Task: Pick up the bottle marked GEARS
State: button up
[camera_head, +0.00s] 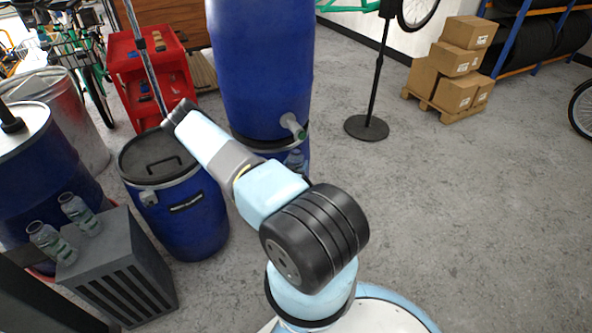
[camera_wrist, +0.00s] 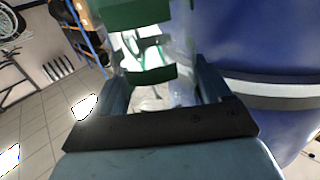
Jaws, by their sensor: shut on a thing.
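In the wrist view my gripper (camera_wrist: 161,82) is shut on a clear bottle (camera_wrist: 182,45) with green bands, its fingers on either side of it. No readable GEARS marking shows on it. Two more clear bottles stand on a grey slatted box at the lower left, one nearer (camera_head: 46,241) and one farther (camera_head: 79,213). Their labels are too small to read.
A red cart (camera_head: 128,70) is behind.

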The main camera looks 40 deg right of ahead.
jog(key=c, duration=0.6)
